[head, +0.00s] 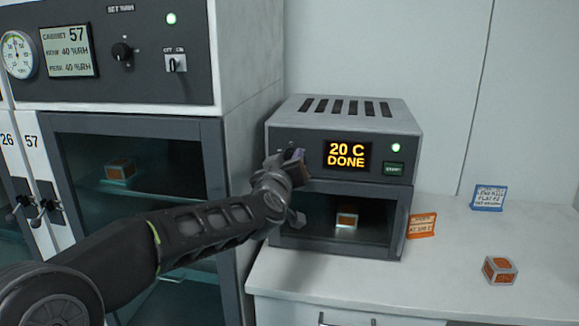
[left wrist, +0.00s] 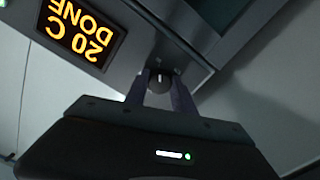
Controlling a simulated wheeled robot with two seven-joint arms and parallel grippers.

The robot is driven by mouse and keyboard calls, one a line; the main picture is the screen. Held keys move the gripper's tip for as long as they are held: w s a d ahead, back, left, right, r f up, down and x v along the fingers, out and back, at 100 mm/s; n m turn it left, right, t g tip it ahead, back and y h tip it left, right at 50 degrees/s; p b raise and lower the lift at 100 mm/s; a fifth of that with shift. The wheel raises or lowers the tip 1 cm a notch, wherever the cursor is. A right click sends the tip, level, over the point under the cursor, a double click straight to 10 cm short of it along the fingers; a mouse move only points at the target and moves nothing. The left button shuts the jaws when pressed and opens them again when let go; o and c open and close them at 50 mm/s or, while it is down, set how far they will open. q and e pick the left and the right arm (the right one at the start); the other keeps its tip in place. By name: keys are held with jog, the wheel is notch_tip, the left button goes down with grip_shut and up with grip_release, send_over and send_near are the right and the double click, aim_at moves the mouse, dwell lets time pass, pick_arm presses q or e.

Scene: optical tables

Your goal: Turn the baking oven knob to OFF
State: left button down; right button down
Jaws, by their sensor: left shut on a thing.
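The baking oven (head: 345,114) is a small grey box on the white bench, with a slotted top. Its amber display (head: 347,155) reads 20 C DONE. My left gripper (head: 293,158) is at the oven's panel, left of the display, and covers most of the knob there. In the left wrist view the dark round knob (left wrist: 160,80) with a pale mark sits between the two fingertips of the left gripper (left wrist: 161,88), which is shut on it. The knob's printed labels are hidden, so its setting cannot be read. My right gripper is not in view.
An orange and white block (head: 347,217) is inside the oven chamber; another block (head: 499,270) lies on the bench (head: 400,290). An orange card (head: 422,225) and a blue card (head: 488,197) stand at right. A tall cabinet (head: 250,130) is close at left.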

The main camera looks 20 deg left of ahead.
pick_arm(q)
jog(key=shift+r+n+b, duration=0.1)
jog(key=shift+n+b, duration=5.9)
jog(key=shift+n, duration=8.6)
jog(key=c, duration=1.1)
grip_release()
jog(key=shift+o, duration=0.2)
jog(key=shift+r, duration=0.1)
